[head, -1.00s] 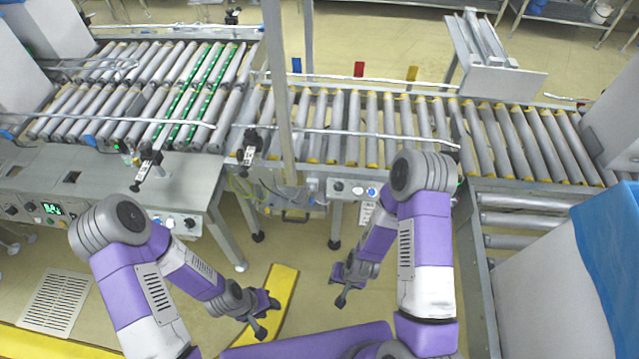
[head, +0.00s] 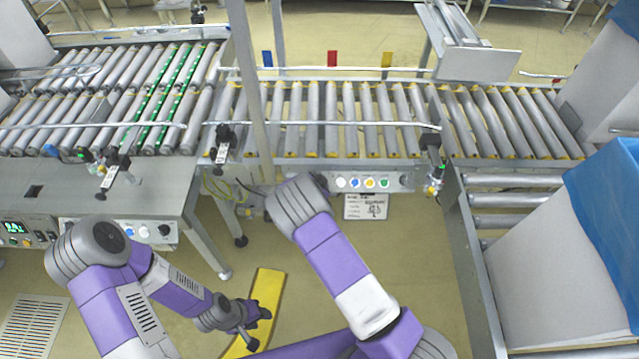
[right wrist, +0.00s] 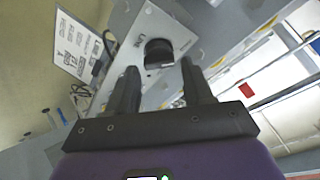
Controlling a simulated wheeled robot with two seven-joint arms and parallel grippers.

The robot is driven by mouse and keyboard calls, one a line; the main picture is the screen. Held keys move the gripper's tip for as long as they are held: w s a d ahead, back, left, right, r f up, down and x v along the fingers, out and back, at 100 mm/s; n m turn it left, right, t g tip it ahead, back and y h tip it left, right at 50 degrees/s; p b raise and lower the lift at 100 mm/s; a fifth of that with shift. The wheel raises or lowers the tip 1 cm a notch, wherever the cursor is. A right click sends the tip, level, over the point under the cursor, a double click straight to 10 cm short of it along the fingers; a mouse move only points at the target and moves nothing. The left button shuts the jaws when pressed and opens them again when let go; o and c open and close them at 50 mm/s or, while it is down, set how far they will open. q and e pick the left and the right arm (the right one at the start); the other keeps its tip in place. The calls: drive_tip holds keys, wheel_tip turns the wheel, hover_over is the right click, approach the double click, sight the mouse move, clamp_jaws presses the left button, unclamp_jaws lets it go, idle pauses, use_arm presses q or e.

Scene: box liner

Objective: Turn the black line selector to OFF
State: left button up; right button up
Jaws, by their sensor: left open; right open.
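The black line selector (right wrist: 158,52) is a round dark knob on a light panel, with a "LINE" label beside it in the right wrist view. My right gripper (right wrist: 161,72) is open. Its two fingers point at the panel, on either side of the knob's near edge in the picture; I cannot tell whether they touch it. In the head view my right arm hides the right gripper and probably the selector, at the left end of the control panel (head: 398,182). My left gripper (head: 259,328) is open and empty, low over the floor.
White, blue, yellow and green buttons sit on the panel, with a paper sign (head: 366,207) below. The roller conveyor (head: 345,120) runs behind it. A post (head: 250,90) stands left of the panel. A second panel (head: 135,232) is on the left table. Blue-covered box (head: 605,200) at right.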

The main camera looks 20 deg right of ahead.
drive_tip(key=shift+x, duration=1.1)
drive_tip(key=c, duration=0.8)
